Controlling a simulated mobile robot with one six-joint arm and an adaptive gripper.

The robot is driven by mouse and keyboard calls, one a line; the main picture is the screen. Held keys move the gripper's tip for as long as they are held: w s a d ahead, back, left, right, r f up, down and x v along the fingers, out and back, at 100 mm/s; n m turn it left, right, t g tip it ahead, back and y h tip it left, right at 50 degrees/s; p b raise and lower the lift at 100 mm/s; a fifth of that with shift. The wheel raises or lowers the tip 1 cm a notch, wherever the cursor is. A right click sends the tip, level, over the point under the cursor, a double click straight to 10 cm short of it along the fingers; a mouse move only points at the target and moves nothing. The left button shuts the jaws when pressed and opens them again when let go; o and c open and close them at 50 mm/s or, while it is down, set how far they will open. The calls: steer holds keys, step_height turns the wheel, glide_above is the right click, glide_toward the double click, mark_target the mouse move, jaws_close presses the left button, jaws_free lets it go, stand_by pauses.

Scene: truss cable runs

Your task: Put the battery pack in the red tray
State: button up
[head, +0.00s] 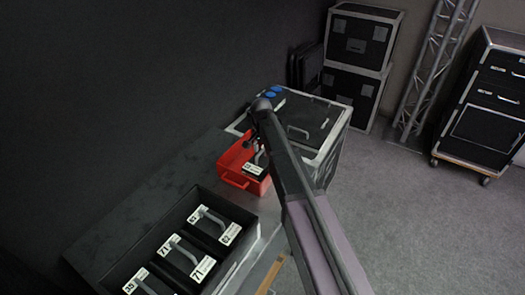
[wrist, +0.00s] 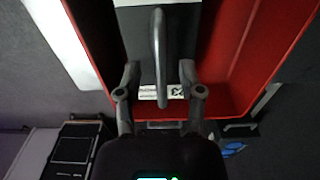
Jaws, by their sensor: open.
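The red tray (head: 234,182) sits on the bench beside a black case. A dark battery pack with a white label (head: 256,170) is inside it, towards its right side. In the wrist view the pack (wrist: 183,35) lies within the red tray walls (wrist: 268,60), with its grey handle (wrist: 158,45) upright towards the camera. My gripper (wrist: 159,72) is open, with one finger on each side of the handle and gaps to both. In the head view my gripper (head: 259,147) is over the tray, and my arm hides part of the tray's right side.
A black open crate (head: 252,222) on the bench holds several similar packs with grey handles and white number labels. A black flight case (head: 325,112) stands just behind the tray. Stacked cases, a truss and a wheeled case (head: 485,115) stand farther back. The floor on the right is clear.

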step_height(320, 180, up, 11)
steer(key=p, duration=1)
steer(key=shift+p, duration=0.3)
stand_by(0.4)
steer(key=s+d+n, duration=0.3)
steer(key=s+d, duration=0.4)
steer(key=s, duration=0.5)
steer(key=s+d+n, duration=0.3)
steer(key=s+d, duration=0.4)
steer(key=s, duration=0.5)
steer(key=shift+d+n, duration=0.15)
steer(key=shift+n, duration=0.25)
stand_by(1.0)
